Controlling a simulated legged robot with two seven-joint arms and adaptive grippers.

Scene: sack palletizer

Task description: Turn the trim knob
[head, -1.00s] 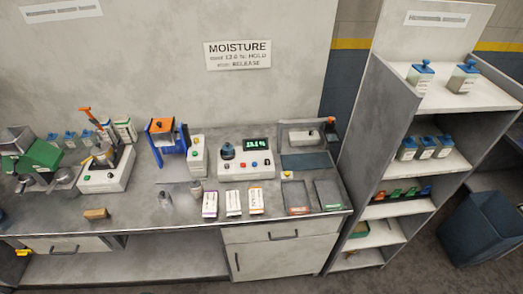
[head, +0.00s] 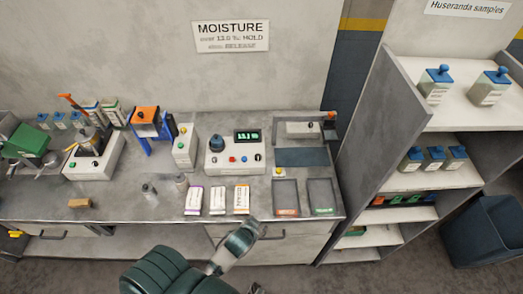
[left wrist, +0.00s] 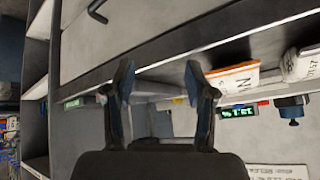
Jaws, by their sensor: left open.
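The moisture meter (head: 236,165) stands on the bench, a pale box with a lit green display (head: 247,136). A dark blue knob (head: 217,144) stands up at its left, and a small dark knob (head: 257,157) is at its right. I cannot tell which is the trim knob. My left arm comes in at the bottom of the head view, before the bench front; its jaws are not clear there. In the left wrist view my left gripper (left wrist: 160,78) is open and empty by the counter edge, apart from the meter. That view shows the display (left wrist: 238,112) upside down. My right gripper is not seen.
Three packets (head: 217,200) lie in front of the meter. Two shallow trays (head: 286,197) are to their right, and an orange-topped blue device (head: 146,125) is to the left. A shelf (head: 385,170) with jars stands at the right. A drawer handle (left wrist: 97,11) shows on the bench front.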

